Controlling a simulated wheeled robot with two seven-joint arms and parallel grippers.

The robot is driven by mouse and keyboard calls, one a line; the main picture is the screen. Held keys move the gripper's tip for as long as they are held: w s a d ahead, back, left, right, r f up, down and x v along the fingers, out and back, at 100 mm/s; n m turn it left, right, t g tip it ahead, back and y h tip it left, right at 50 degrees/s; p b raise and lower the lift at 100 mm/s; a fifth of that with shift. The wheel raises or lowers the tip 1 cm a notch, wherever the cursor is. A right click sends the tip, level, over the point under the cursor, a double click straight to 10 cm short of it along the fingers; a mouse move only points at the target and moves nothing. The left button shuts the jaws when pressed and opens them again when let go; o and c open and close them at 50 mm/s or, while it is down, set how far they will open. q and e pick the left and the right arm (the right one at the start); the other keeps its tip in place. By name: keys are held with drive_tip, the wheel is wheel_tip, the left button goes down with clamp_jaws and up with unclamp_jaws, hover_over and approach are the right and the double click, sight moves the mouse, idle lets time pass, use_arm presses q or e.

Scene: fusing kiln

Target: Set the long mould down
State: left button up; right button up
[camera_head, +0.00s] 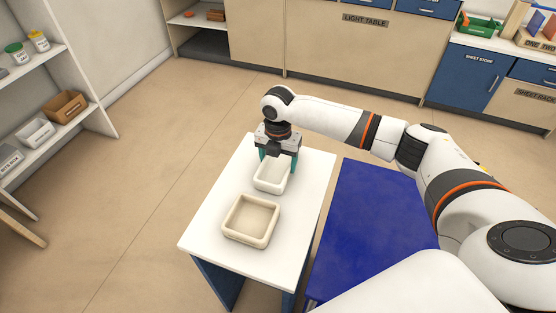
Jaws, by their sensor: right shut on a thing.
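My right gripper (278,160) points down over the far part of a small white table (215,222). It is shut on the far end of a white, open-topped, rectangular mould (271,178), which looks like the long mould. The gripper hides that end. The mould is level and at or just above the tabletop; I cannot tell if it touches. A second mould (250,221), beige, squarer and empty, sits on the table just nearer, with a narrow gap between the two. My left gripper is not in view.
A blue surface (365,215) stands right of the white table, under my right arm. White shelves (75,70) with jars, a brown box (66,106) and a white tray (36,133) are at left. Cabinets marked light table (365,22) and sheet store (478,75) line the back.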

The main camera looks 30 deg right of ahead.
sight(278, 167)
drive_tip(key=o, duration=1.2)
drive_tip(key=shift+f, duration=0.1)
drive_tip(key=shift+c, duration=0.2)
wheel_tip(278, 167, up, 12)
drive_tip(key=shift+r+p, duration=0.2)
drive_tip(key=shift+p, duration=0.2)
